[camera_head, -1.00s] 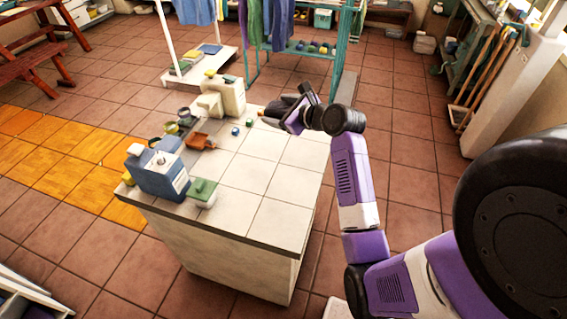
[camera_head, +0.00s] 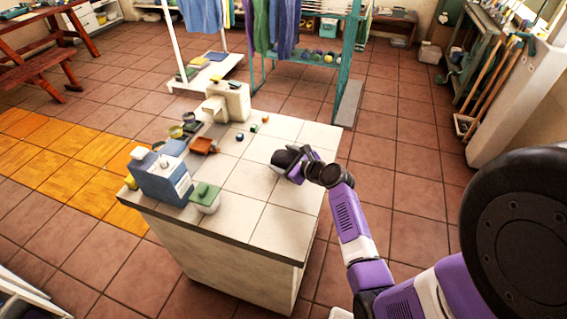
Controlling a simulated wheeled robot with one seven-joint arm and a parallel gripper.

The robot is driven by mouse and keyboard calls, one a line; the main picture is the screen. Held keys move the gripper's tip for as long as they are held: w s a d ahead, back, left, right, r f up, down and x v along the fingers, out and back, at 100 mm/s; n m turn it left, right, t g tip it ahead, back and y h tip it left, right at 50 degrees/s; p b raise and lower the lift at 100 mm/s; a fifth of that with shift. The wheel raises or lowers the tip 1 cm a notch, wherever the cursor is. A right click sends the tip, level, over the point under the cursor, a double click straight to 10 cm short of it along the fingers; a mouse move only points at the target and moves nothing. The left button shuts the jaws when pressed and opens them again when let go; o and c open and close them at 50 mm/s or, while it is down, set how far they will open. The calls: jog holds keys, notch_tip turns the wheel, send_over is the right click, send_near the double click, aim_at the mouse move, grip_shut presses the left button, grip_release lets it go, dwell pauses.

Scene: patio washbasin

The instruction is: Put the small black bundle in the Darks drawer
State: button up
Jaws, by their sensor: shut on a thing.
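My gripper (camera_head: 287,163) is over the right part of the white tiled counter, low above its top or close to it. It is shut on a small dark thing (camera_head: 283,157), which looks like the black bundle. The gripper and arm partly hide it, and I cannot tell whether it touches the tiles. No drawer marked Darks can be made out in this view.
The counter (camera_head: 262,220) holds a blue-and-white container (camera_head: 163,178), a green-lidded pot (camera_head: 205,197), a brown scoop-like thing (camera_head: 204,146) and a cream dispenser-like object (camera_head: 228,102). A clothes rack (camera_head: 350,60) stands behind. A white unit (camera_head: 25,300) is at lower left.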

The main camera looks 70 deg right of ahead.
jog(key=shift+f, duration=0.85)
jog(key=o, duration=1.8)
jog(key=shift+c, duration=0.2)
